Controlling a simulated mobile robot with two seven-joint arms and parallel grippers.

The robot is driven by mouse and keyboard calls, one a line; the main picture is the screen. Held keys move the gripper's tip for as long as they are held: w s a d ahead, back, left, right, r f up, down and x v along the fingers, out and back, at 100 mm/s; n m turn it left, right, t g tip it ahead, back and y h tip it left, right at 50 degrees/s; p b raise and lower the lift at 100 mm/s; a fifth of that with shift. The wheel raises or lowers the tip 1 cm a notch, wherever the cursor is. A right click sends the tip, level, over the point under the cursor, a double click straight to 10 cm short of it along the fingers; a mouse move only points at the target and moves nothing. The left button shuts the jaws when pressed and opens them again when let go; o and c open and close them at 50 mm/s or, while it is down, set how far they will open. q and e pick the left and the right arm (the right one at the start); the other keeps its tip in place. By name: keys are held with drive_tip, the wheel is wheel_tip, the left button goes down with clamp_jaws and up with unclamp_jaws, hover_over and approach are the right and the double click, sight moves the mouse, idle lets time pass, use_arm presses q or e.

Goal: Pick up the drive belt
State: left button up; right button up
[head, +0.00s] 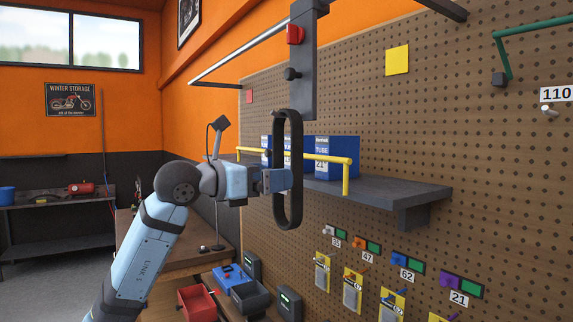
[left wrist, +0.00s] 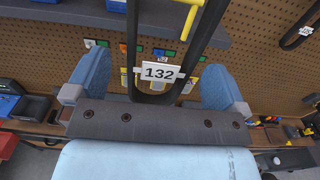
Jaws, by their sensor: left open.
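The drive belt (head: 297,165) is a long black loop. It hangs upright in the head view from a dark grey bracket (head: 303,80). In the left wrist view the belt (left wrist: 131,45) runs down between my fingers, with a white tag reading 132 (left wrist: 158,72) at its lower bend. My left gripper (head: 278,181) is at the belt's lower half in the head view. Its two blue fingers stand wide apart, one on each side of the belt (left wrist: 156,80); they do not close on it. My right gripper is in neither view.
A yellow rail (head: 320,159) runs close behind the belt, in front of a grey shelf (head: 385,190) with blue boxes (head: 336,157). A pegboard (head: 480,150) carries numbered hooks and tags. A workbench (head: 160,245) with a red bin (head: 197,303) stands below.

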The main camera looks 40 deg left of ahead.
use_arm(q)
drive_tip(key=p+x, duration=0.1)
drive_tip(key=x, duration=0.1)
drive_tip(key=p+x, duration=0.1)
drive_tip(key=x, duration=0.1)
drive_tip(key=shift+w+d+f, duration=0.15)
drive_tip(key=shift+d+f, duration=0.05)
drive_tip(key=shift+d, duration=0.15)
drive_tip(key=shift+a, duration=0.15)
drive_tip(key=shift+c, duration=0.7)
drive_tip(key=c, duration=0.7)
drive_tip(key=shift+c, duration=0.4)
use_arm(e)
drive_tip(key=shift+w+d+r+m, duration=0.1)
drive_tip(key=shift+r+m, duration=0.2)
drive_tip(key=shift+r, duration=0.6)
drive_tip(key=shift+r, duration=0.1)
use_arm(q)
drive_tip(key=shift+r, duration=0.1)
